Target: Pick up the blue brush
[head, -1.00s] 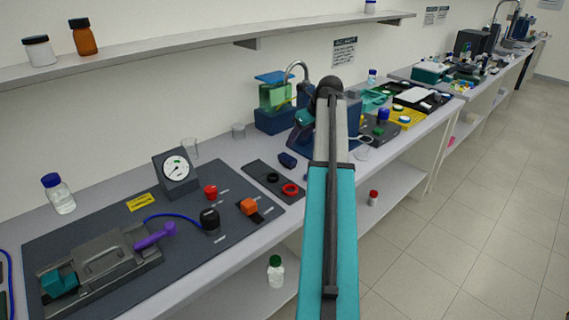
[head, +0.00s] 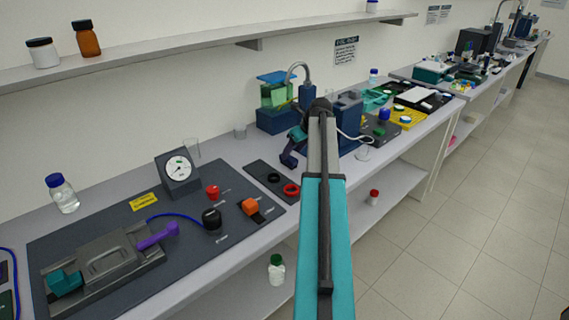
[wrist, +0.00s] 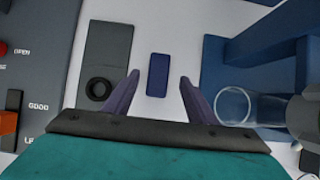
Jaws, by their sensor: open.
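The blue brush shows in the wrist view as a small dark blue block (wrist: 157,75) lying on the pale bench top. My gripper (wrist: 159,80) is open, with one purple finger on each side of the block and a gap to both. No contact shows, and I cannot tell how far the fingertips are above the bench. In the head view my gripper (head: 292,150) is over the same spot, and the fingers and the dark blue brush are hard to tell apart there.
In the wrist view a grey mat with a black ring (wrist: 99,88) lies left of the brush. A clear beaker (wrist: 234,105) stands close right of my gripper, beside a blue stand (wrist: 270,50). In the head view a dark panel (head: 110,220) with a gauge (head: 178,170) fills the bench's near left.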

